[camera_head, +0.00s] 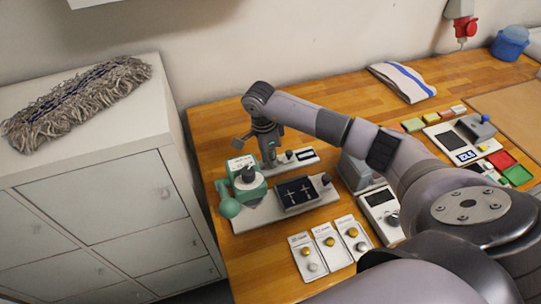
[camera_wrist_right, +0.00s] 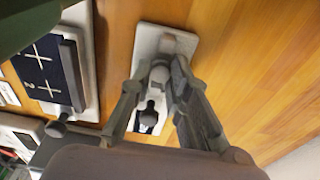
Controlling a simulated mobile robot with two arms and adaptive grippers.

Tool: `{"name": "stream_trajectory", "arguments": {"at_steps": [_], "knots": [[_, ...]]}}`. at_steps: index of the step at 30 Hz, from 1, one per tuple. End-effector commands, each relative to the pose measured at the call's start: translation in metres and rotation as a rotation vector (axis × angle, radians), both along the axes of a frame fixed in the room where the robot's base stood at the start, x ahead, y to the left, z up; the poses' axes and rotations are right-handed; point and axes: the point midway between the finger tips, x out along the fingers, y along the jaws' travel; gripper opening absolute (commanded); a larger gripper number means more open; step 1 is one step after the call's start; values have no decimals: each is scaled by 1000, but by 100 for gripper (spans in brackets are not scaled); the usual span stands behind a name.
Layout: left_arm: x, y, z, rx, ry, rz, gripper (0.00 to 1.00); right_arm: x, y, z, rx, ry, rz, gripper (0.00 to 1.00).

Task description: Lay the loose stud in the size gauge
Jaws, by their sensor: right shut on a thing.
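My right gripper (camera_head: 269,161) reaches down at the back left of the bench, over one end of a small white plate (camera_head: 293,161) that looks like the size gauge. In the right wrist view the fingers of my right gripper (camera_wrist_right: 160,82) are closed around a small grey piece (camera_wrist_right: 159,74), apparently the loose stud, above the white plate (camera_wrist_right: 180,40). The plate has a dark panel at its other end. The fingers hide part of the plate, and I cannot tell whether the stud touches it. My left gripper is not in view.
A green press (camera_head: 246,183) with a ball handle and a dark pad marked with crosses (camera_head: 297,193) stand just in front. Three cards with round studs (camera_head: 330,243) lie at the front. A grey device (camera_head: 381,210) stands to the right. Bare wood lies behind the plate.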

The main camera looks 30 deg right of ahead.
Motion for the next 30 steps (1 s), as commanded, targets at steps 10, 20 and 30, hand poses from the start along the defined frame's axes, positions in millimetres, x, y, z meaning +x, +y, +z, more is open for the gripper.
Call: {"name": "stream_trajectory", "arguments": {"at_steps": [10,20,30], "knots": [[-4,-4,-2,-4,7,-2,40,0,0,-5,0,0,1,5],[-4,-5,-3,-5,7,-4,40,0,0,-6,0,0,0,33],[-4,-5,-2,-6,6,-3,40,0,0,-5,0,0,1,37]]}}
